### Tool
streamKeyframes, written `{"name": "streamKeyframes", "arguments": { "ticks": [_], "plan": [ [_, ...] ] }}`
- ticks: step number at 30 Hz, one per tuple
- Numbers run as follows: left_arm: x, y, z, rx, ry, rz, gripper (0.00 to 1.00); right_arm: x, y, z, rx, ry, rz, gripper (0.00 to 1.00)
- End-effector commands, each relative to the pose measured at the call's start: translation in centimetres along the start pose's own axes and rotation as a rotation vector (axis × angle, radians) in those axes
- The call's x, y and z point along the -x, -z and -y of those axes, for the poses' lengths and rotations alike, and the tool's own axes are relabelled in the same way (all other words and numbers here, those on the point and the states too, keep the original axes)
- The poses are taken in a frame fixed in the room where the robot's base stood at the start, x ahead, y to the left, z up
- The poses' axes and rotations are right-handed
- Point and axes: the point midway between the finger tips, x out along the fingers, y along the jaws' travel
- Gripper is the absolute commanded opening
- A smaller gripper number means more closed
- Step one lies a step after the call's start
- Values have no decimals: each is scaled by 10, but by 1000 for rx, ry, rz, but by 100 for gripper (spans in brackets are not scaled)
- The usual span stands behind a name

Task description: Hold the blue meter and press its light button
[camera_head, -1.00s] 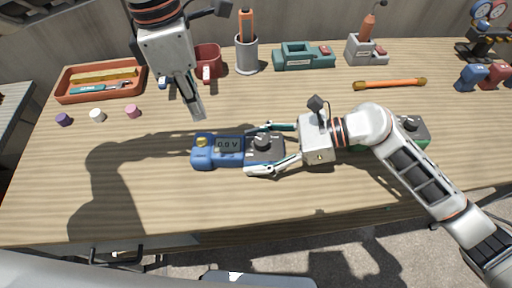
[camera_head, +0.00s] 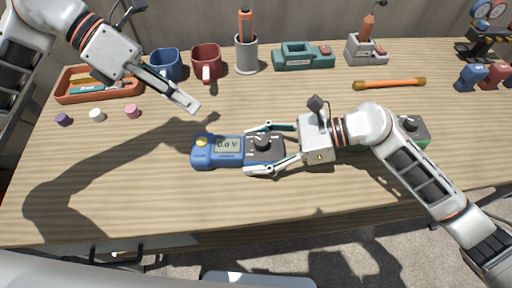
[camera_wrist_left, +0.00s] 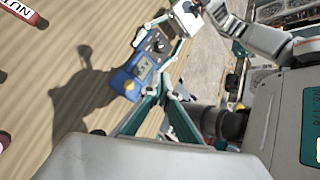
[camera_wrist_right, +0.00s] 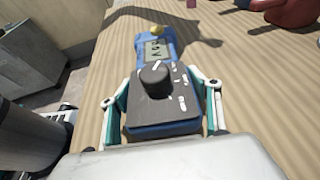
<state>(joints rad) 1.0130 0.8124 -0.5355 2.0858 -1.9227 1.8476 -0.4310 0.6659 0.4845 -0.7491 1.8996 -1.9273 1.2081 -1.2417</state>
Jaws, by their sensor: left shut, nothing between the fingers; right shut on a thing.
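The blue meter (camera_head: 203,158) lies flat on the table with its yellow light button (camera_head: 201,141) at its left end. My right gripper (camera_head: 258,150) is shut on the meter's dark dial end, one finger along each long side. The right wrist view shows the meter (camera_wrist_right: 145,128) between the fingers, with the button (camera_wrist_right: 157,31) at the far end. My left gripper (camera_head: 192,104) is shut and empty, above and behind the button, apart from it. The meter also shows in the left wrist view (camera_wrist_left: 125,85).
A green device (camera_head: 418,130) is partly hidden behind my right arm. Small caps (camera_head: 97,115) lie left. The front left table is clear.

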Motion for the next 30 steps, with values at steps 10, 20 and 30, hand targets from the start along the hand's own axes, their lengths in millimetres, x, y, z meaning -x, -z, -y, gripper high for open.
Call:
{"name": "streamKeyframes", "arguments": {
  "ticks": [10,20,30],
  "plan": [
    [-23,17,-16,5,4,1,0,0,0,0,1,0,0,26],
    [-50,37,-37,4,1,1,0,0,0,0,1,0,1,26],
    [-61,45,-45,1,1,2,0,0,0,0,1,0,1,26]
  ]
}}
